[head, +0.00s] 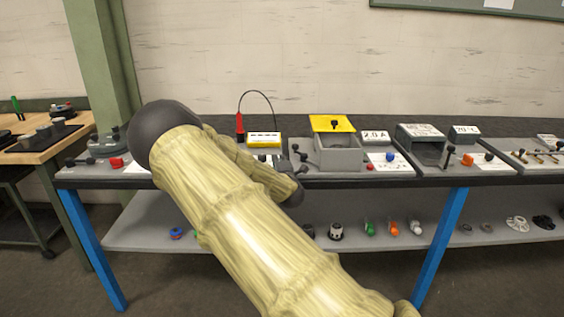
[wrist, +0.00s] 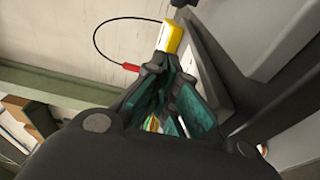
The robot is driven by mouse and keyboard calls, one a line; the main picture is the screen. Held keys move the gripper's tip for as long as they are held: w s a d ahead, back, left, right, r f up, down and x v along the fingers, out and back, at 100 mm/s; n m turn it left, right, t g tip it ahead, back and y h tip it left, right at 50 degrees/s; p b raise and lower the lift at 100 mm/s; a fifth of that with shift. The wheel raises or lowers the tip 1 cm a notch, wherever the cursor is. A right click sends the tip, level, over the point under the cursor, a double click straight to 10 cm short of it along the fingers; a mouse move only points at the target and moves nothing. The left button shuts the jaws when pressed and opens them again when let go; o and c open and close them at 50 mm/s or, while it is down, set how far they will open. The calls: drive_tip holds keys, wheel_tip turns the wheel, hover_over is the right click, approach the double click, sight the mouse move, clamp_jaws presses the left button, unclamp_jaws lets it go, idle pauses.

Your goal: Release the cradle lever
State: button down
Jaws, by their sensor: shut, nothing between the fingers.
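I cannot pick out the cradle lever with certainty. Dark knobbed handles (head: 300,158) show beside the grey box with the yellow lid, close to my wrist in the head view. Another dark handle (head: 80,162) lies at the bench's left end, near a red part. My gripper (wrist: 163,68) is shut and empty in the wrist view, its tips pointing towards a yellow block (wrist: 173,38) with a red probe (wrist: 131,67). The same yellow block (head: 264,139) stands on the bench in the head view. My arm hides part of the bench, and the fingers are not clear there.
The grey box (head: 338,157) and a dark open housing (head: 422,150) stand right of my wrist. A large grey wall fills the right of the wrist view. The lower shelf (head: 145,235) holds several small parts. A wooden table (head: 35,148) stands at left.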

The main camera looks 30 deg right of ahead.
drive_tip(key=p+x, duration=0.1)
drive_tip(key=x, duration=0.6)
drive_tip(key=shift+d, duration=0.15)
drive_tip(key=shift+s+d+f+p, duration=0.1)
drive_tip(key=shift+s+d+p, duration=0.05)
drive_tip(key=shift+d, duration=0.45)
drive_tip(key=shift+s+d+p, duration=0.15)
drive_tip(key=shift+d, duration=1.05)
drive_tip(key=shift+s, duration=0.1)
drive_tip(key=shift+d, duration=0.15)
drive_tip(key=shift+d+f+b, duration=0.15)
drive_tip(key=shift+d+b, duration=0.25)
drive_tip(key=shift+b, duration=0.1)
drive_tip(key=shift+w+d, duration=0.15)
drive_tip(key=shift+w, duration=0.1)
